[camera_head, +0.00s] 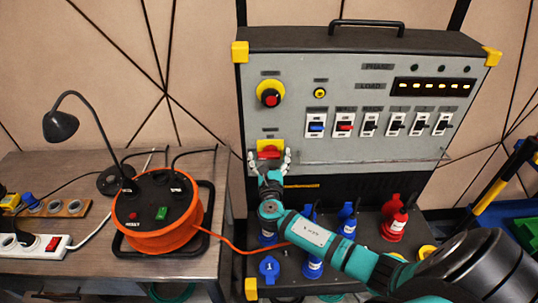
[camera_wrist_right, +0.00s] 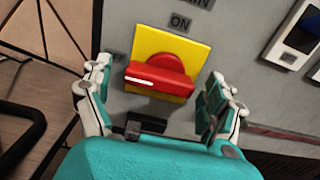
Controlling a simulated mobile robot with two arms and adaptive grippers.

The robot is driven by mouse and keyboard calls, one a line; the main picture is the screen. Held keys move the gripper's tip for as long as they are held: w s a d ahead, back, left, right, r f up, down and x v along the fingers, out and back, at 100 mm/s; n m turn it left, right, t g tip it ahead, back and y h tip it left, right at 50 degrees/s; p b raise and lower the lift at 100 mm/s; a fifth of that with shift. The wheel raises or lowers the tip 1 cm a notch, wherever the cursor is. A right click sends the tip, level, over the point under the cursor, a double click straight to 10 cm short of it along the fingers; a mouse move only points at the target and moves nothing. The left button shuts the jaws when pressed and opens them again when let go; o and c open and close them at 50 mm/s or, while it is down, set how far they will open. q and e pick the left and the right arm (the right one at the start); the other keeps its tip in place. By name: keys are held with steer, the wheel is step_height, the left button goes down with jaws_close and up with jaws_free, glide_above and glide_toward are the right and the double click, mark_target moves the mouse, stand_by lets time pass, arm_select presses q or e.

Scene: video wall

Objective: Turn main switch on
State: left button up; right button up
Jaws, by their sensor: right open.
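The main switch is a red rotary knob on a yellow plate, low at the left of the grey panel (camera_head: 330,75). The main switch (camera_head: 269,153) shows large in the right wrist view (camera_wrist_right: 162,78), with "ON" printed above it. Its handle lies nearly level, with a white mark at its left end. My right gripper (camera_head: 268,162) is open, its fingers (camera_wrist_right: 160,100) on either side of the knob's lower part. The fingers look apart from the knob; I cannot tell their exact depth. My left gripper is not in view.
A red emergency button (camera_head: 270,98) sits above the switch. Several breakers (camera_head: 343,124) line the panel to the right. Blue and red plugs (camera_head: 394,226) stand below. An orange cable reel (camera_head: 158,212) and a black lamp (camera_head: 62,126) stand on the left table.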

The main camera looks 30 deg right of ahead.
steer(key=shift+w+d, duration=0.15)
steer(key=shift+w, duration=0.15)
steer(key=c, duration=1.2)
